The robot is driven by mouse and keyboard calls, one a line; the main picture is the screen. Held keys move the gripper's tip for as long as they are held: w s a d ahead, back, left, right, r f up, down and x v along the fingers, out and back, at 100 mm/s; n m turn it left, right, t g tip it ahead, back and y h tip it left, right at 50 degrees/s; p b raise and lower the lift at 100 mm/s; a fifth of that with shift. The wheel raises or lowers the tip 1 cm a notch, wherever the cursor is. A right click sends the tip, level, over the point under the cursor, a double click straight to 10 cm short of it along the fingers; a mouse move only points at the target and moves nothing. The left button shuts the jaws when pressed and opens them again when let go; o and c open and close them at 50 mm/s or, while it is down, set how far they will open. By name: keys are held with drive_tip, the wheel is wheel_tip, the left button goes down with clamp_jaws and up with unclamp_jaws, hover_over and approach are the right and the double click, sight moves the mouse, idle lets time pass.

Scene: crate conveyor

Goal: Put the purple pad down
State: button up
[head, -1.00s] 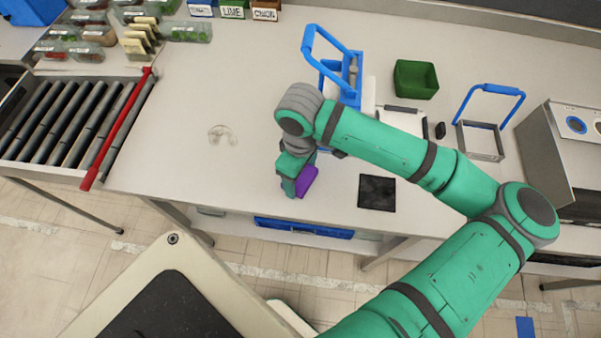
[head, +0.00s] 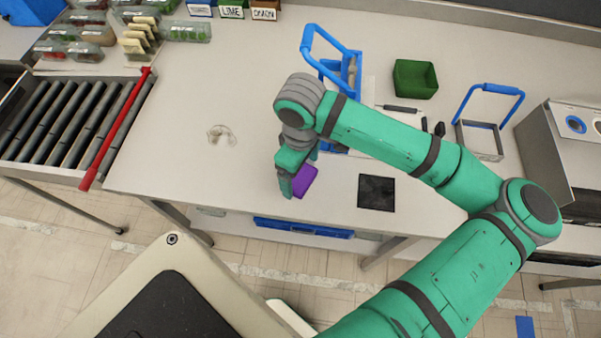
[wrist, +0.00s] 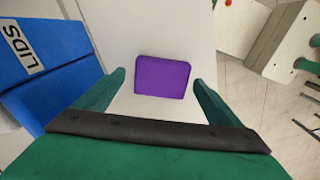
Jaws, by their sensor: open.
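The purple pad (head: 305,181) lies on the white worktop (head: 235,181) near its front edge, partly hidden behind my gripper (head: 294,181) in the head view. In the wrist view the purple pad (wrist: 162,76) lies flat between and beyond the fingertips, with white surface on both sides of it. My gripper (wrist: 160,88) is open and points down over the pad. Its two green fingers stand apart from the pad's sides, and nothing is held.
A black square (head: 376,192) lies to the right of the pad. A blue-handled carrier (head: 340,70) and a green bin (head: 415,78) stand behind. A clear round item (head: 221,134) lies to the left. A blue LIDS box (wrist: 45,55) shows in the wrist view.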

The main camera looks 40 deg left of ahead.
sight(300, 177)
wheel_tip(300, 177, up, 10)
idle(0.4)
drive_tip(key=shift+s, duration=0.15)
idle(0.3)
